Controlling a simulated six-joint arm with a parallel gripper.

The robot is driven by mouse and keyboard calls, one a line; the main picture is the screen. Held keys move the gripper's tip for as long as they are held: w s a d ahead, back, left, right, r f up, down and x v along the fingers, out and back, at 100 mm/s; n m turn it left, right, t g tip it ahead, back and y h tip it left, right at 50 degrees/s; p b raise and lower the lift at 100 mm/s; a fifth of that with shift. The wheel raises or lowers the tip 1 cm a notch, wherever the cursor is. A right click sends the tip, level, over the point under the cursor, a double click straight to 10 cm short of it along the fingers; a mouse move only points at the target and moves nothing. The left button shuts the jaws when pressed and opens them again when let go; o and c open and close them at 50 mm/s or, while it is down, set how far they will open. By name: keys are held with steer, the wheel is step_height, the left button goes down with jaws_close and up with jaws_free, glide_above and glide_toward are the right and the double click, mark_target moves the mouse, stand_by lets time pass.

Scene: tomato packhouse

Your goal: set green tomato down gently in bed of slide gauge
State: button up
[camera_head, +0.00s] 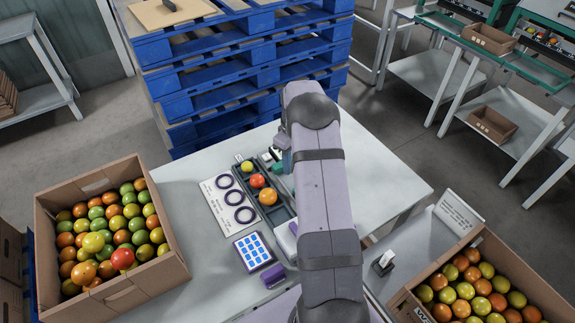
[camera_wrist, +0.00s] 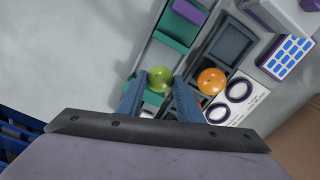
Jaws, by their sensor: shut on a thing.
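The green tomato (camera_wrist: 160,76) is between the two blue fingers of my gripper (camera_wrist: 158,86) in the wrist view. My gripper is shut on it. The slide gauge (camera_wrist: 177,30), with a green bed and a purple block, runs beneath and beyond the tomato. The tomato is over the gauge's near part; I cannot tell whether it touches the bed. In the head view my arm hides the tomato and most of the gauge; a little green of the gauge (camera_head: 279,168) shows beside the arm.
A dark compartment tray (camera_head: 279,215) holding yellow, red and orange tomatoes stands close left of the gauge. A white card with rings (camera_head: 213,193) and a blue-button pad (camera_head: 254,251) lie nearby. Full tomato boxes stand left (camera_head: 170,268) and right (camera_head: 540,290). The table's (camera_head: 385,190) right side is clear.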

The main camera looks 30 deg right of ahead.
steer(key=shift+w+d+f, duration=0.15)
steer(key=shift+d+f, duration=0.05)
steer(key=shift+d, duration=0.15)
steer(key=shift+f, duration=0.15)
steer(key=shift+f+b, duration=1.25)
steer(key=shift+f, duration=0.45)
steer(key=shift+f+b, duration=0.35)
steer(key=shift+f, duration=0.3)
steer(key=o, duration=0.8)
steer(key=shift+c, duration=1.4)
steer(key=shift+r, duration=0.1)
steer(key=shift+r+p, duration=2.4)
steer(key=shift+r, duration=1.05)
